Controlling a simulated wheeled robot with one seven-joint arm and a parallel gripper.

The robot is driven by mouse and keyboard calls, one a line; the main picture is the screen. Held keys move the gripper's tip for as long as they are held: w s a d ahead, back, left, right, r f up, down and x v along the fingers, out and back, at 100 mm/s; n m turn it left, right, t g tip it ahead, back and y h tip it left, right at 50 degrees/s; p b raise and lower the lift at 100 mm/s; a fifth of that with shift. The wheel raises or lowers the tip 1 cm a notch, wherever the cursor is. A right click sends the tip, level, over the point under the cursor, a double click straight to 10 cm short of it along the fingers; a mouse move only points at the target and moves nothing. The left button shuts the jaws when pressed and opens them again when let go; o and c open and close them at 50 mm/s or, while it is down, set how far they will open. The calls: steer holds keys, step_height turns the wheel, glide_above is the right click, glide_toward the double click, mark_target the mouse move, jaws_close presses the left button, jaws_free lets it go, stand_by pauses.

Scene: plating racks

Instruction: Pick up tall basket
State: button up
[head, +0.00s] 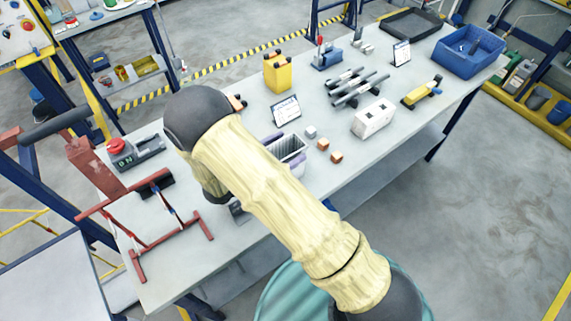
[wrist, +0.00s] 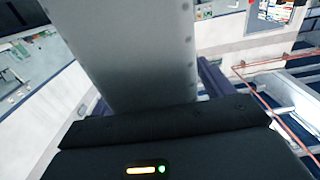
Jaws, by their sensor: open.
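A pale grey open container with ribbed inner walls and purple parts at its ends, which looks like the tall basket (head: 291,147), stands on the workbench. My arm hides its left side in the head view. In the wrist view the dark housing of my gripper (wrist: 165,128) fills the bottom. A wide grey plate rises beyond it, with purple parts on both sides; I cannot tell what the plate belongs to. My gripper is open. Its fingertips do not show clearly, and the head view hides them behind my arm, so I cannot tell its distance from the basket.
Small cubes (head: 336,156) and a white block (head: 373,119) lie right of the basket on the workbench (head: 240,250). A small sign (head: 286,110) stands behind it. A red frame (head: 150,222) and a red-button box (head: 133,153) are at left. A blue bin (head: 468,52) is at the far right.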

steer(key=c, duration=1.3)
steer(key=shift+c, duration=0.9)
steer(key=shift+s+a+r, duration=0.1)
steer(key=shift+r, duration=0.3)
step_height(320, 180, up, 9)
steer(key=b, duration=0.1)
steer(key=shift+r+b, duration=0.15)
steer(key=shift+b, duration=0.25)
